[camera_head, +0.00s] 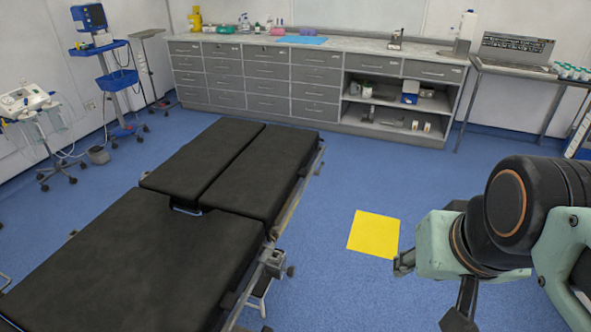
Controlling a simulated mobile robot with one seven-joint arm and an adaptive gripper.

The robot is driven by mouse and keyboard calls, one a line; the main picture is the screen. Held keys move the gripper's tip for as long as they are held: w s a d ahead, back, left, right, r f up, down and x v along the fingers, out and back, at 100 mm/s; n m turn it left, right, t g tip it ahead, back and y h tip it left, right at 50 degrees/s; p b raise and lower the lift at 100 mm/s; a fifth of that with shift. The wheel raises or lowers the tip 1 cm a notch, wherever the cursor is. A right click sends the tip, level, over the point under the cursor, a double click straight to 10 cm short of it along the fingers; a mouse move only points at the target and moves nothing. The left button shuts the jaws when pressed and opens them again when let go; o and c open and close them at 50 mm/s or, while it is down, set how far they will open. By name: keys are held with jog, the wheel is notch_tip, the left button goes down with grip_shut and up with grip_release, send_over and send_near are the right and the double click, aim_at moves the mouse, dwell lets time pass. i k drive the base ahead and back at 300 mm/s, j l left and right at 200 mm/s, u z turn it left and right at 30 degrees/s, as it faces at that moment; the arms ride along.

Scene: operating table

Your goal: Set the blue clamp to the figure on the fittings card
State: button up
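The operating table (120,268) has black pads and stands at the left and centre. A grey metal fitting (275,262) with a dark knob sits on its right side rail (298,200). I cannot make out a blue clamp on the rail or a fittings card with a readable figure. My gripper (432,290) is at the lower right, right of the table and apart from it. Only dark parts of it show beside my pale green wrist, and its fingertips are not clear. I see nothing held in it.
A yellow square (374,233) lies on the blue floor between the table and my arm. A grey drawer cabinet (270,75) lines the back wall. A metal side table (515,68) with a keyboard-like item stands at the right. Medical carts (115,80) stand at the left. Floor behind the yellow square is clear.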

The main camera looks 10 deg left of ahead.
aim_at(275, 262)
jog(key=u, duration=0.9)
